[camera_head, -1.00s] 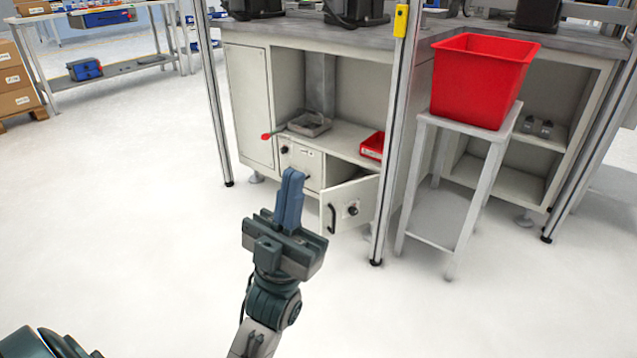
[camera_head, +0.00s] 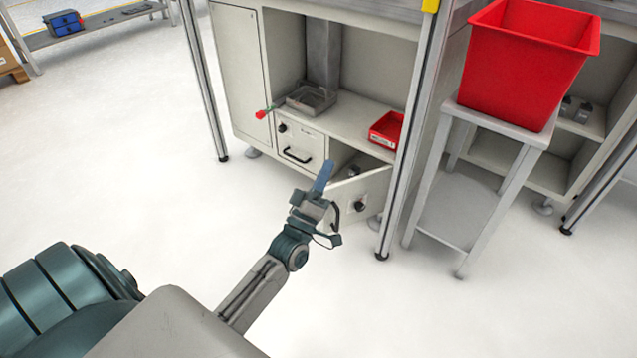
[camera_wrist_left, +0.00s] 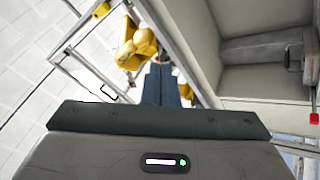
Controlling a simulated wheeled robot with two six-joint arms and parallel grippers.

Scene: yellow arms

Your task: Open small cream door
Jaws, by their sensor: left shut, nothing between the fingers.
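The small cream door (camera_head: 372,187) stands partly open low in the cream workbench cabinet. It has a black handle near its free edge and a black knob, and a dark gap shows behind its top edge. My left gripper (camera_head: 323,176) is shut and empty. Its blue fingers overlap the door's free edge in the head view, beside the opening; I cannot tell whether they touch the door. The gripper body partly hides the door's left side. The shut fingers also show in the left wrist view (camera_wrist_left: 161,84). My right gripper is not in view.
A closed cream drawer (camera_head: 299,146) is left of the opening. A metal tray (camera_head: 311,100) and a red bin (camera_head: 386,130) sit on the shelf above. A metal post (camera_head: 408,130) and a stand with a red crate (camera_head: 528,65) are right. Floor is clear in front.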

